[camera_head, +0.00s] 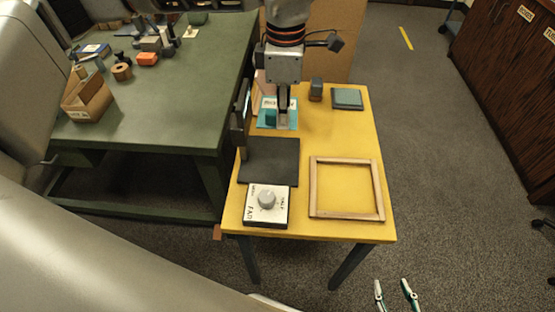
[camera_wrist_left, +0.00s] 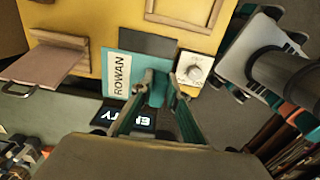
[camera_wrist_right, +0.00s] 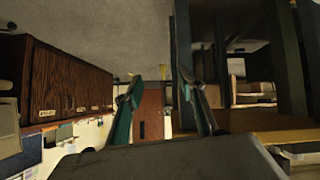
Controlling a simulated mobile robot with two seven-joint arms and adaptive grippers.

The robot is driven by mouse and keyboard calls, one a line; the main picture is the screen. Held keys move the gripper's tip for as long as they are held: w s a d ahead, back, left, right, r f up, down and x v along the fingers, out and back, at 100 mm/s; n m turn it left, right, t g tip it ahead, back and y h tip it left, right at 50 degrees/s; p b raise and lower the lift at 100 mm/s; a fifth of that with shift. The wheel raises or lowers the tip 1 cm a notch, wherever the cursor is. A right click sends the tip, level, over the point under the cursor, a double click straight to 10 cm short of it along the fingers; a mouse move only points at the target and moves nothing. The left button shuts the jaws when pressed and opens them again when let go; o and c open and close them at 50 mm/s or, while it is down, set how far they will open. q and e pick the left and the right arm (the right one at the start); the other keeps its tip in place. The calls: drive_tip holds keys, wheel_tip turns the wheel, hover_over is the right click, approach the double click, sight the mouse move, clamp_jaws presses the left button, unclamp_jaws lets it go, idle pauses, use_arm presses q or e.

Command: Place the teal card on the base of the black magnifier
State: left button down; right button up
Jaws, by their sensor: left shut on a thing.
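The teal card (camera_head: 268,103) has a white label, reading ROWAN in the left wrist view (camera_wrist_left: 119,75). My left gripper (camera_head: 284,121) is shut on its edge, and the fingers also show in the left wrist view (camera_wrist_left: 162,88). The card appears just behind the flat black base (camera_head: 270,163) in the head view; its height above the table is hard to tell. The base's dark upright (camera_head: 240,128) stands at its left edge. Part of the dark base shows in the left wrist view (camera_wrist_left: 150,44). My right gripper (camera_head: 395,289) is open and empty, off the table's front.
On the yellow table (camera_head: 345,140), a white dial box (camera_head: 252,212) is in front of the base and an empty wooden frame (camera_head: 314,190) to its right. A grey block (camera_head: 316,91) and teal box (camera_head: 347,98) stand behind. A cluttered green table (camera_head: 175,105) is left.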

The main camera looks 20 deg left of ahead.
use_arm(q)
drive_tip(key=b, duration=0.1)
hover_over(282, 171)
wheel_tip(282, 171, down, 12)
drive_tip(key=shift+f, duration=0.55)
wheel_tip(282, 171, down, 4)
drive_tip(key=shift+f+b, duration=0.2)
drive_tip(key=shift+b, duration=0.35)
drive_tip(key=shift+r, duration=0.1)
drive_tip(key=c, duration=2)
unclamp_jaws()
